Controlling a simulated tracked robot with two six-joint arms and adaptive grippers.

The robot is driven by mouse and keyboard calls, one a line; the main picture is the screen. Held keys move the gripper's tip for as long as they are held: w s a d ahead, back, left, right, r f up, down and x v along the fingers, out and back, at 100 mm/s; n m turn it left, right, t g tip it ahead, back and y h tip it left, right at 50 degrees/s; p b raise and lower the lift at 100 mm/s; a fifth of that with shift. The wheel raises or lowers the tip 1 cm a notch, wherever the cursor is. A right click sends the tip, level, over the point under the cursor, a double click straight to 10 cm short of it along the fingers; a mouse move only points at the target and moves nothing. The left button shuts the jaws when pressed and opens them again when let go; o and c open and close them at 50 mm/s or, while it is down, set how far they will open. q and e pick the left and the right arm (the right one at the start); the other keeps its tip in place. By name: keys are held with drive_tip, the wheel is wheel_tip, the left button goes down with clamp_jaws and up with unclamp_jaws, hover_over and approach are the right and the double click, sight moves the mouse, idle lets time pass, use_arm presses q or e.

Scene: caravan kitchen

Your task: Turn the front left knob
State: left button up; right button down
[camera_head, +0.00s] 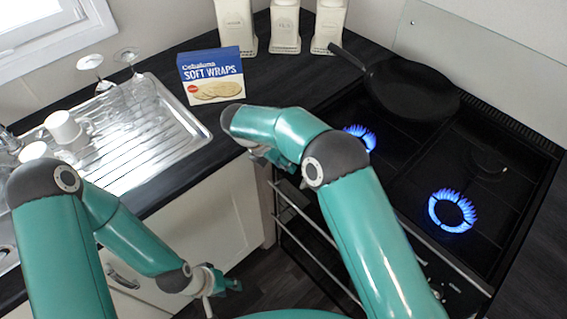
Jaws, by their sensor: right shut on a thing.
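The black gas hob (405,165) is at the right, with blue flames on its front left burner (360,138) and front right burner (452,210). A few knobs (422,262) show on its front panel. The front left knob is hidden behind my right arm. My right gripper (275,160) is at the left end of the hob's front, mostly covered by my own wrist. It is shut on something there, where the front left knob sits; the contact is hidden. My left gripper (222,290) is low in front of the cupboards, its fingers apart, empty.
A black frying pan (410,88) stands at the back of the hob. A Soft Wraps box (211,76) and white canisters (285,28) stand on the dark worktop. A steel sink drainer (150,140) holds glasses and a white mug (62,128). An oven rail (310,222) runs below.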

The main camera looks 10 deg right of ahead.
drive_tip(key=m+t+y+b, duration=0.1)
drive_tip(key=m+b, duration=0.1)
drive_tip(key=b, duration=0.4)
drive_tip(key=f+m+t+y+b, duration=0.1)
drive_tip(key=t+b, duration=0.1)
drive_tip(key=b, duration=0.4)
drive_tip(key=m+t+y+b, duration=0.1)
drive_tip(key=m+t+b, duration=0.1)
drive_tip(key=b, duration=0.3)
drive_tip(key=shift+s+d+f+m+b, duration=0.2)
drive_tip(key=shift+s+m+b, duration=0.1)
drive_tip(key=shift+s+b, duration=0.1)
drive_tip(key=m+t+b, duration=0.2)
drive_tip(key=b, duration=0.8)
drive_tip(key=m+t+b, duration=0.3)
drive_tip(key=b, duration=0.6)
drive_tip(key=m+t+b, duration=0.2)
drive_tip(key=m+b, duration=0.1)
drive_tip(key=b, duration=0.7)
drive_tip(key=shift+s+f+t+b, duration=0.2)
drive_tip(key=shift+s+t+b, duration=0.1)
drive_tip(key=shift+b, duration=0.05)
drive_tip(key=shift+r+m+t+b, duration=0.2)
drive_tip(key=shift+m+t+b, duration=0.1)
drive_tip(key=shift+m+b, duration=0.5)
drive_tip(key=c, duration=0.9)
unclamp_jaws()
drive_tip(key=shift+c, duration=0.2)
drive_tip(key=shift+o, duration=0.9)
drive_tip(key=shift+r, duration=0.2)
